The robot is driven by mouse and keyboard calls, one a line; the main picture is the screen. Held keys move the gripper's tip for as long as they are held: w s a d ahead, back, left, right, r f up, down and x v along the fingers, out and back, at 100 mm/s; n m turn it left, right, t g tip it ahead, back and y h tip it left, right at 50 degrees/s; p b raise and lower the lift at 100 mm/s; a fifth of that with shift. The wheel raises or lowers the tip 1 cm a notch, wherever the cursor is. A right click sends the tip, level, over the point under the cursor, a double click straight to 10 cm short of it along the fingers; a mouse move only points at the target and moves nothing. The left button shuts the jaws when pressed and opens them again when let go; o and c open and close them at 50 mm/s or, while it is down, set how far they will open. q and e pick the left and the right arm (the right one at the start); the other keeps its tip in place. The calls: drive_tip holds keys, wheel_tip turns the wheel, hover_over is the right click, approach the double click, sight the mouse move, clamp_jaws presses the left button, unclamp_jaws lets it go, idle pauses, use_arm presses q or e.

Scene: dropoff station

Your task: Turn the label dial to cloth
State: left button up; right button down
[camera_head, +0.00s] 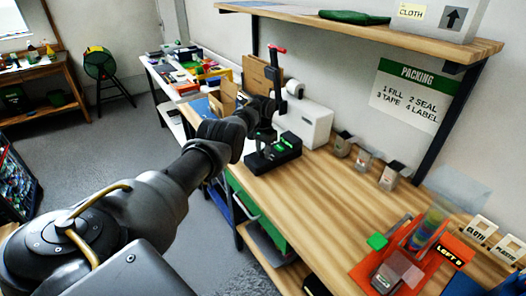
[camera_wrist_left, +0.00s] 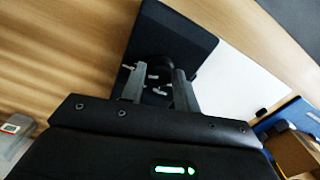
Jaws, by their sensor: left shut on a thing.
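The dial (camera_wrist_left: 157,61) is a small dark round knob on a black panel (camera_wrist_left: 190,30) in the left wrist view. My left gripper (camera_wrist_left: 158,76) is shut on it, one finger at each side. The dial's setting and any words around it cannot be read. In the head view my left arm reaches to a black unit (camera_head: 262,163) with green parts, beside a white machine (camera_head: 312,122); the fingers and dial cannot be made out there. My right gripper is not in view.
A black post with a red top (camera_head: 277,49) rises near my left wrist. Small bins (camera_head: 390,177) stand along the wall. A red tray (camera_head: 362,271) and CLOTH (camera_head: 476,232) and PLASTIC (camera_head: 508,249) holders are at the right. The bench middle (camera_head: 330,195) is clear.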

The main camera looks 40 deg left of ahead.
sight(263, 152)
use_arm(q)
drive_tip(key=shift+f+m, duration=0.1)
drive_tip(key=shift+m, duration=0.5)
drive_tip(key=o, duration=1)
drive_tip(key=shift+c, duration=0.2)
wheel_tip(263, 152, up, 3)
drive_tip(key=shift+r+p, duration=0.15)
drive_tip(key=shift+p, duration=0.5)
wheel_tip(263, 152, up, 8)
drive_tip(key=shift+f, duration=0.2)
